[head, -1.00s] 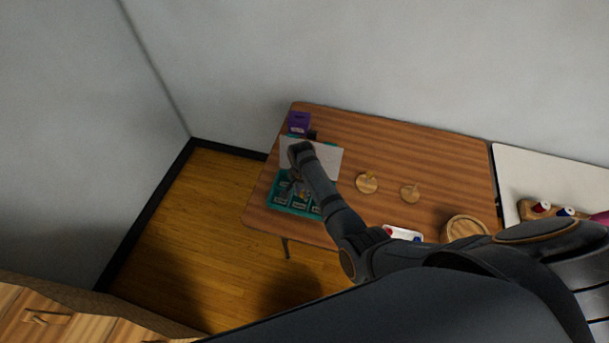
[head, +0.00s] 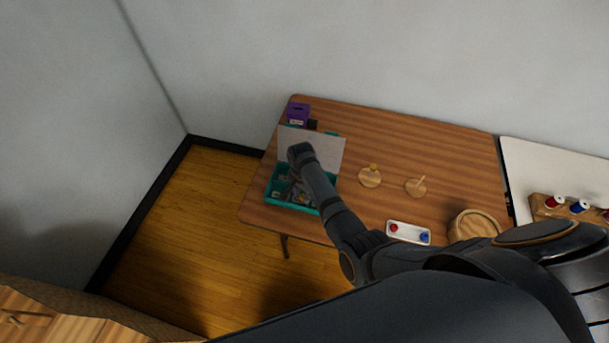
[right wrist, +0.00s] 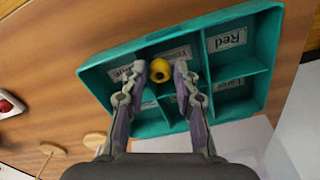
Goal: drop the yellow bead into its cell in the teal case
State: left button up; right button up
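The teal case (head: 277,201) stands at the left end of the wooden table with its lid up, its labelled cells facing up. My right gripper (right wrist: 160,68) is over the case. The bead shows over the top middle cell, whose label (right wrist: 172,55) is partly covered by bead and finger. The cell beside it carries a "Red" label (right wrist: 227,39). In the head view my right arm hides the bead and part of the case. My left gripper is not in view.
A purple box (head: 298,114) stands behind the case. Two wooden discs with pegs (head: 369,178) (head: 416,188), a white tray (head: 409,235) with a red and a blue bead, and a round wooden container (head: 474,225) lie to the right. A pale table with thread spools (head: 556,202) adjoins.

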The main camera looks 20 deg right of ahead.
jog(key=o, duration=0.3)
notch_tip(320, 180, up, 8)
jog(key=shift+f, duration=0.25)
dwell(0.7)
